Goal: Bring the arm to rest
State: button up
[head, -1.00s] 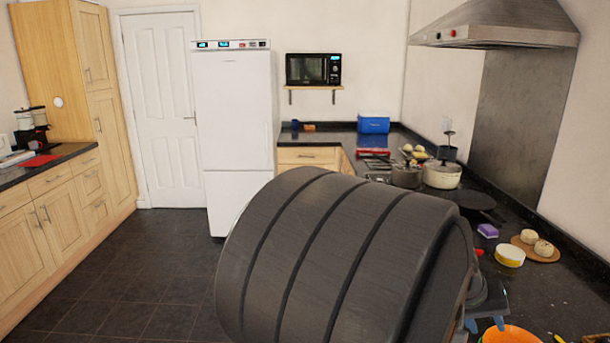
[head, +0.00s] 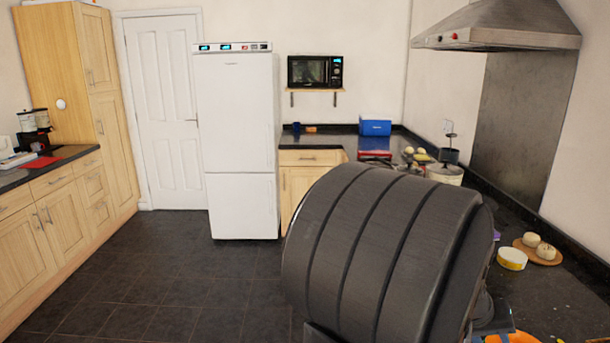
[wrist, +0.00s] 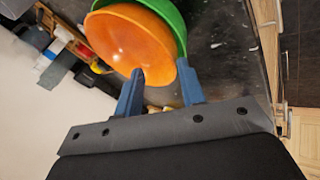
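My gripper (wrist: 161,78) shows in the wrist view with its two blue fingers spread apart and nothing shut between them. An orange bowl (wrist: 130,45) lies just beyond the fingertips, and the left finger overlaps its near edge in the picture. Whether a finger touches it I cannot tell. A green bowl (wrist: 172,14) shows around and behind the orange one. In the head view only a sliver of the orange bowl (head: 514,338) shows at the bottom edge. My big dark arm link fills the lower middle there and hides most of my gripper.
The dark worktop (head: 565,300) runs along the right. On it are a yellow-sided round tub (head: 512,259), a wooden board (head: 550,257) with pale buns, and a pot (head: 445,174). A range hood (head: 500,25) hangs above. The floor (head: 200,270) at the left is clear.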

jog(key=w+v, duration=0.1)
jog(key=v, duration=1.1)
jog(key=x, duration=0.8)
jog(key=s+x, duration=0.1)
jog(key=x, duration=0.3)
jog(key=shift+f, duration=0.3)
notch_tip(320, 180, up, 6)
jog(key=shift+f, duration=0.1)
jog(key=s+d+r, duration=0.2)
jog(key=s+r, duration=0.5)
jog(key=s, duration=0.4)
notch_tip(320, 180, down, 6)
jog(key=w+a+n+y, duration=0.1)
jog(key=n+y, duration=0.2)
jog(key=n, duration=0.1)
jog(key=shift+w+t, duration=0.3)
jog(key=shift+w, duration=0.1)
jog(key=shift+r, duration=0.1)
